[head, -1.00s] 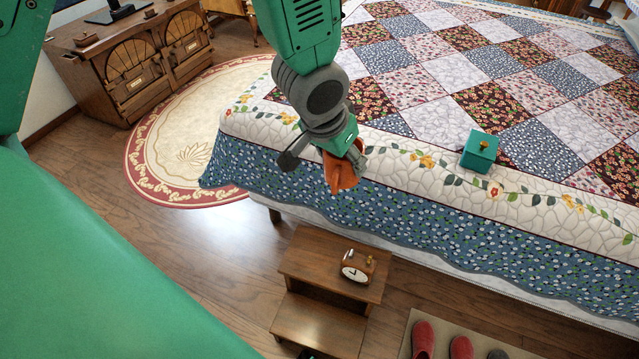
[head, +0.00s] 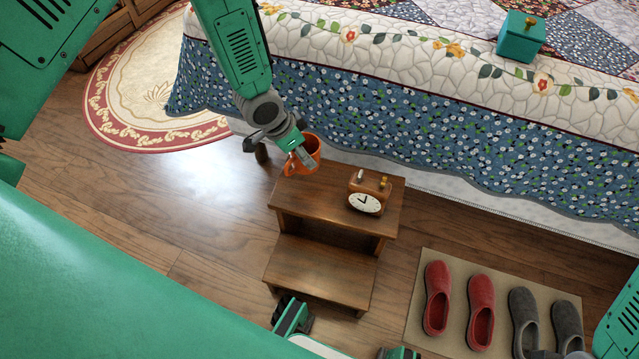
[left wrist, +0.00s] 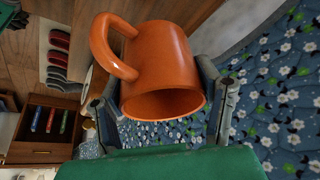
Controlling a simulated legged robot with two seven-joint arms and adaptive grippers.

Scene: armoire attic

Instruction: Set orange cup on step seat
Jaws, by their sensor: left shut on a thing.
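The orange cup (head: 313,146) is held by my left gripper (head: 301,159) over the back left corner of the wooden step seat (head: 325,208). Whether the cup touches the seat's top cannot be told. In the left wrist view the orange cup (left wrist: 165,60) is between the two fingers, its open rim toward the camera and its handle to the left. My left gripper (left wrist: 163,108) is shut on it.
A small clock (head: 365,202) stands on the right part of the step seat's top. The bed with a blue floral quilt (head: 400,140) is right behind. A teal box (head: 521,37) sits on the bed. Red slippers (head: 437,298) and grey slippers lie on a mat (head: 458,268) at right.

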